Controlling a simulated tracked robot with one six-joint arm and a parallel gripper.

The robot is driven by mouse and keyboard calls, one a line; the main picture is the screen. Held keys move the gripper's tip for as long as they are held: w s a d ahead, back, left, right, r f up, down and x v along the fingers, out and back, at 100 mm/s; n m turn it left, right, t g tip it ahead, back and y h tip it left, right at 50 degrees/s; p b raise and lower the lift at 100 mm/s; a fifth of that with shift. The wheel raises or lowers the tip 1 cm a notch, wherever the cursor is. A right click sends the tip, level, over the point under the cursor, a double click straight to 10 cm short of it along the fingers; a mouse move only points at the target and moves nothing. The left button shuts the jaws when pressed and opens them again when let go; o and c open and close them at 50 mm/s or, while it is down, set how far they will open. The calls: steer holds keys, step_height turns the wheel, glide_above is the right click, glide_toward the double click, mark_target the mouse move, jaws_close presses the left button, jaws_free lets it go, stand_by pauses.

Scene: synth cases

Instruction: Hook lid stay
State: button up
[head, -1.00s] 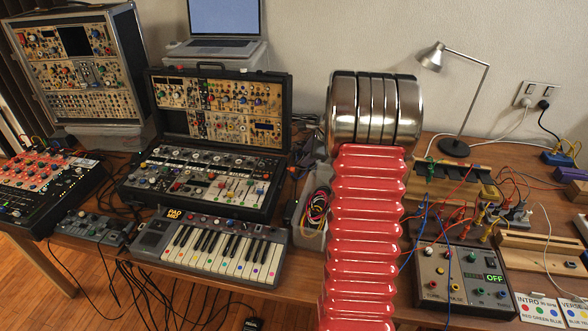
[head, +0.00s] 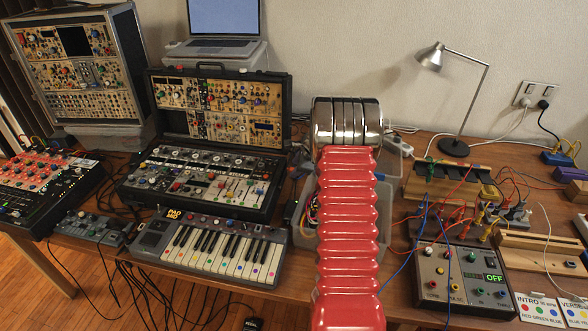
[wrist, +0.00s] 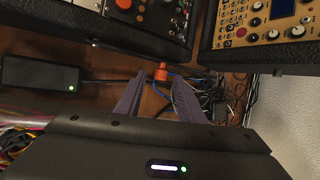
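The open synth case (head: 205,160) stands on the desk in the head view, its lid (head: 225,112) upright at the back. In the wrist view the knobbed base panel (wrist: 135,15) is at upper left and the cream lid panel (wrist: 262,22) at upper right. I cannot make out a lid stay for certain; a thin dark rod (wrist: 105,46) lies along the base's edge. My gripper (wrist: 160,78) is open, with two purple fingers apart. A small orange piece (wrist: 162,72) shows between the fingertips, apparently beyond them. My arm hides the gripper in the head view.
A black box with a green light (wrist: 42,74) and loose cables (wrist: 215,95) lie beside the case. The keyboard (head: 212,248) is in front of the case. A clear bin (head: 385,215) is beside my arm, and a lamp (head: 430,57) stands at right.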

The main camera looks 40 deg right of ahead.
steer(key=shift+w+f, duration=0.35)
steer(key=shift+f, duration=0.2)
steer(key=shift+c, duration=0.3)
jaws_close()
